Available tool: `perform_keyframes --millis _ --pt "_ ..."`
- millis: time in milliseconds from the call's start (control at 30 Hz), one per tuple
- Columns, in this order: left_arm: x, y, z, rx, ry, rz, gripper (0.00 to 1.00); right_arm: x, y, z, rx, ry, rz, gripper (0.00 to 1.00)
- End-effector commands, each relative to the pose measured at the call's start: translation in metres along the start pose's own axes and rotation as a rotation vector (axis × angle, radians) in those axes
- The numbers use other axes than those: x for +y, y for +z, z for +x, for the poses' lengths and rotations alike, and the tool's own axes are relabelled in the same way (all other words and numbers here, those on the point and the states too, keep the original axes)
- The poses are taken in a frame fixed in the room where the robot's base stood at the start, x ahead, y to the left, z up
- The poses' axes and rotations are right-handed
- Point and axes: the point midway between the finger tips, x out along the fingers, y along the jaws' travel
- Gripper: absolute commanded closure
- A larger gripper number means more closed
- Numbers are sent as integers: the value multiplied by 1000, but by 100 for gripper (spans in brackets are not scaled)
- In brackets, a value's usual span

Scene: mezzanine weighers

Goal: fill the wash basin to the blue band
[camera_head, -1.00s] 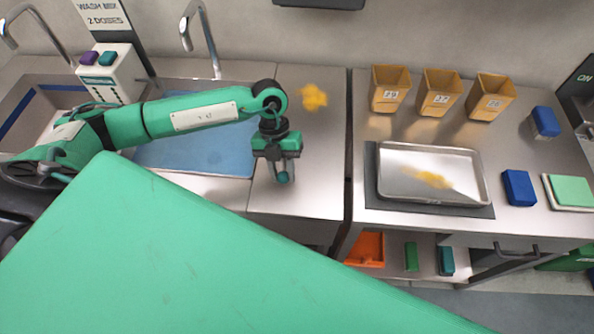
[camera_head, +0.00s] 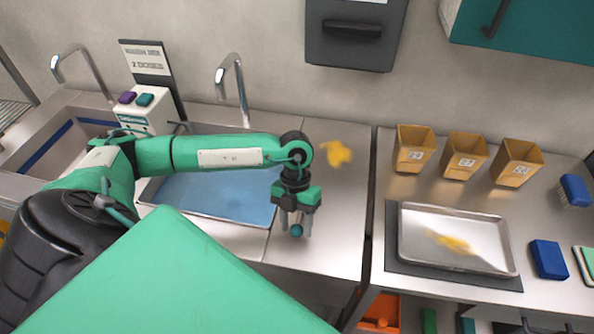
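The wash basin (camera_head: 92,121) is at the far left, sunk in the steel counter, with a blue band (camera_head: 60,146) along its inner wall. My arm partly hides it, and I cannot make out its water level. A tap (camera_head: 75,75) stands behind it. A second basin (camera_head: 225,195), blue inside, lies to its right under another tap (camera_head: 235,85), partly behind my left arm. My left gripper (camera_head: 296,228) points down over the counter, right of the second basin. A teal rounded piece shows at its fingertips; I cannot tell whether it is held. My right gripper is out of view.
A dispenser (camera_head: 145,118) with purple and teal buttons stands between the taps, below a "2 doses" sign (camera_head: 148,62). A yellow spill (camera_head: 336,153) marks the counter. At right are a tray (camera_head: 425,215) with yellow residue, several tan bins (camera_head: 412,150) and a blue block (camera_head: 548,260).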

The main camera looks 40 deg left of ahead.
Motion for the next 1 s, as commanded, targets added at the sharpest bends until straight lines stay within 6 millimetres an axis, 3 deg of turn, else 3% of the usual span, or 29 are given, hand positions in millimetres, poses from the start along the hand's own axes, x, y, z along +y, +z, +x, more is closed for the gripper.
perform_keyframes --millis 300,467,800,1000 --pt "0 0 0 1 -1 0 48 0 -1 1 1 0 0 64" --pt "0 1 -13 -2 -1 -1 48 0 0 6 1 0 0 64" --pt "0 2 -88 -4 -2 0 48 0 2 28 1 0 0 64" --pt "1 1 -122 -2 -1 0 48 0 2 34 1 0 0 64"
